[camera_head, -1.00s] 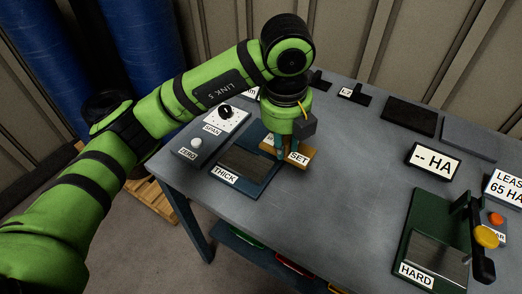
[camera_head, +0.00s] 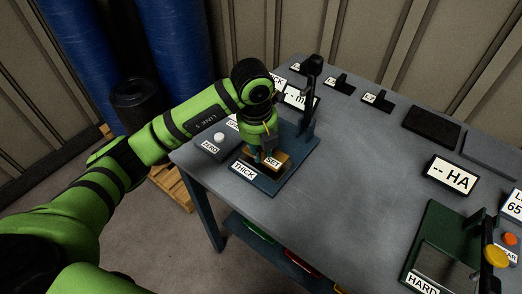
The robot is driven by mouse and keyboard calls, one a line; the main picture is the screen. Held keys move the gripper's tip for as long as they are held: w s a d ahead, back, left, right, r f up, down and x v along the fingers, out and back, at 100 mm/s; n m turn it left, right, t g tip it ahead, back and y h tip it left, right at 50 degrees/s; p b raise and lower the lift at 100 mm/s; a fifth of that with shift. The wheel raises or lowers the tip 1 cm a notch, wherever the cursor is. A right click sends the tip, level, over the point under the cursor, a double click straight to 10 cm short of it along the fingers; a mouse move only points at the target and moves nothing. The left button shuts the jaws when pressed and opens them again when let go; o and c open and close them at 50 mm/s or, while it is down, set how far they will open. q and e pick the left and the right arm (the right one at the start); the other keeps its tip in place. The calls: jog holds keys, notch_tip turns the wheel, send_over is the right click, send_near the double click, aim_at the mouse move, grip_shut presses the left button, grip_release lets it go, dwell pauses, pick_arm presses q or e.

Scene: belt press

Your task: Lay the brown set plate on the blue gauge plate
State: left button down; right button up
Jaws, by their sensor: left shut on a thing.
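The brown set plate (camera_head: 283,158), with a "SET" label, is held by my left gripper (camera_head: 262,158). The gripper points down and is shut on the plate. The plate is over the blue gauge plate (camera_head: 270,181), which carries a "THICK" label at its front edge. I cannot tell whether the set plate touches the gauge plate or is just above it. The gauge's dark post (camera_head: 310,95) stands behind and to the right of the gripper. My arm hides part of the gauge. My right gripper is not in view.
A small grey box with a "ZERO" button (camera_head: 219,138) is left of the gauge. A green "HARD" stand (camera_head: 435,235), a "-- HA" display (camera_head: 450,175) and a black slab (camera_head: 431,127) are to the right. The middle of the grey table (camera_head: 350,180) is clear.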

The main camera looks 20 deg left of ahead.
pick_arm(q)
jog(key=shift+f, duration=0.95)
jog(key=shift+f, duration=0.1)
jog(key=c, duration=1.1)
grip_release()
jog(key=shift+f, duration=0.1)
